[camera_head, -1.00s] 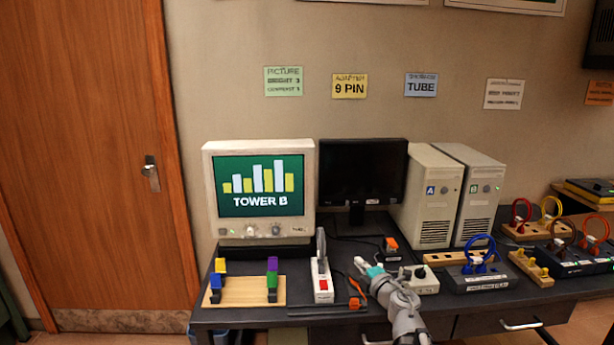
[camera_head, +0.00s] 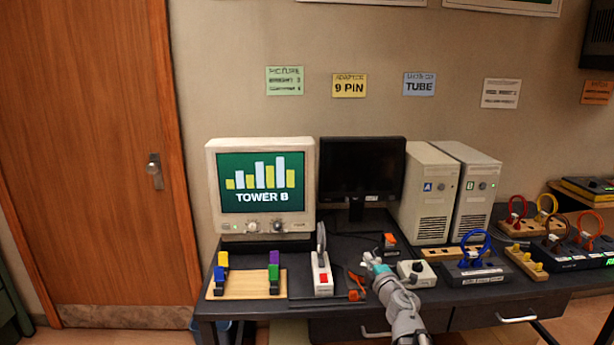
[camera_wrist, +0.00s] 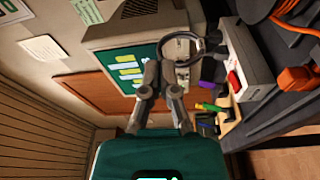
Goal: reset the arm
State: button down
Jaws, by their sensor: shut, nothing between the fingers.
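My gripper (camera_head: 368,260) is over the dark desk (camera_head: 270,311), in front of the black monitor and left of a small white box with a dark knob (camera_head: 416,273). In the wrist view my gripper (camera_wrist: 151,68) has its fingertips together with nothing between them. A dark ring (camera_wrist: 183,48) shows just past the fingertips; I cannot tell how far beyond them it is. My arm (camera_head: 398,308) reaches in from the bottom of the head view.
A beige monitor (camera_head: 213,190) reads "TOWER B". A black monitor (camera_head: 362,165) and two beige towers (camera_head: 424,200) stand behind. A white switch unit (camera_head: 321,270), a wooden board with coloured blocks (camera_head: 246,285) and a blue-cabled box (camera_head: 476,270) surround my arm.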

jog(key=s+d+f+m+g+h, duration=0.55)
jog(key=d+f+m+h, duration=0.45)
jog(key=m, duration=0.6)
jog(key=s+a+f+m+g+y, duration=0.2)
jog(key=s+a+f+m+g, duration=0.15)
jog(key=s+f+g, duration=0.4)
jog(key=s+a+f+g+y, duration=0.1)
jog(key=s+a+g+y, duration=0.2)
jog(key=s+a+g, duration=0.35)
notch_tip(320, 180, up, 14)
jog(key=s+t+p, duration=0.1)
jog(key=p, duration=1.4)
jog(key=shift+t, duration=0.35)
